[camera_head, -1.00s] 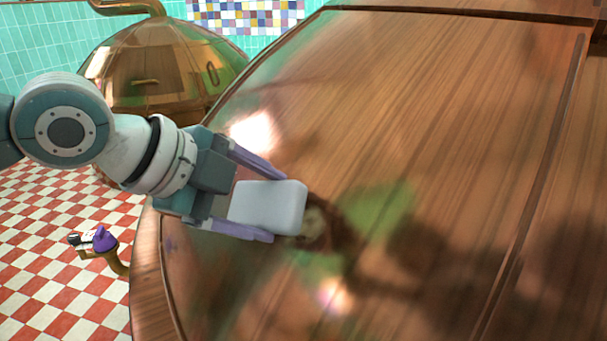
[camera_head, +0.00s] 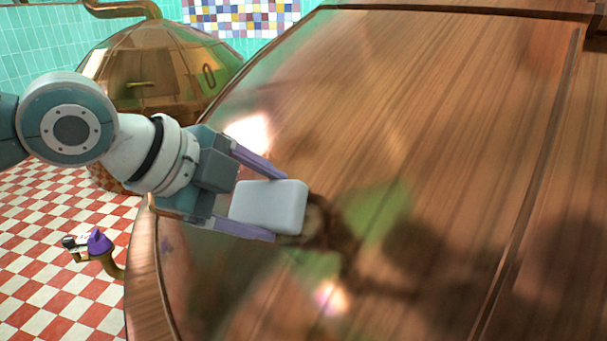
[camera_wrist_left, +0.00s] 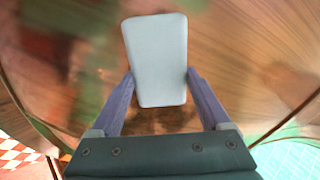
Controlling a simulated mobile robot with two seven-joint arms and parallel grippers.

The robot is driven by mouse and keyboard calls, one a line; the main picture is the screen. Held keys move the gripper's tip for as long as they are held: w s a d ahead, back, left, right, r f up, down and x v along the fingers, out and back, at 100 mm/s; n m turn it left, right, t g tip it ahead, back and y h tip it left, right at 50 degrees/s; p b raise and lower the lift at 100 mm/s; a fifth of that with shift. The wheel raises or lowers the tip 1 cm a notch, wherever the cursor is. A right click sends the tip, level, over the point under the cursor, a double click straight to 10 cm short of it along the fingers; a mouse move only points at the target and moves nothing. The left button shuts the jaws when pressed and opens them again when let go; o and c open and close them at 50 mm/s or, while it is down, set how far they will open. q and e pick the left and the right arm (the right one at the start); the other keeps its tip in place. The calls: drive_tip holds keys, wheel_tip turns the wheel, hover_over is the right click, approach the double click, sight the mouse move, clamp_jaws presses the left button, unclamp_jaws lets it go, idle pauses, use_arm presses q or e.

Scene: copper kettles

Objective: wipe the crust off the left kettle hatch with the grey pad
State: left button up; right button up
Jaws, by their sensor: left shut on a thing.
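My left gripper (camera_head: 262,205) is shut on the pale grey pad (camera_head: 270,206), one purple finger on each side of it. The pad and both fingers also show in the left wrist view (camera_wrist_left: 157,60). The pad is over the large shiny copper kettle surface (camera_head: 440,120) that fills the right of the head view. I cannot tell whether the pad touches the copper. A dark brownish patch shows just right of the pad; I cannot tell crust from reflection. No clear hatch outline shows. My right gripper is not in view.
Another domed copper kettle (camera_head: 155,65) stands at the back left, with a pipe on top. A purple-topped fitting on a bent pipe (camera_head: 98,243) is at the lower left, over the red and white checked floor (camera_head: 50,290). Teal tiled walls stand behind.

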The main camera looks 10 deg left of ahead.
use_arm(q)
drive_tip(key=shift+w+d+f+b, duration=0.25)
drive_tip(key=shift+w+f+b, duration=0.05)
drive_tip(key=shift+f+b, duration=0.15)
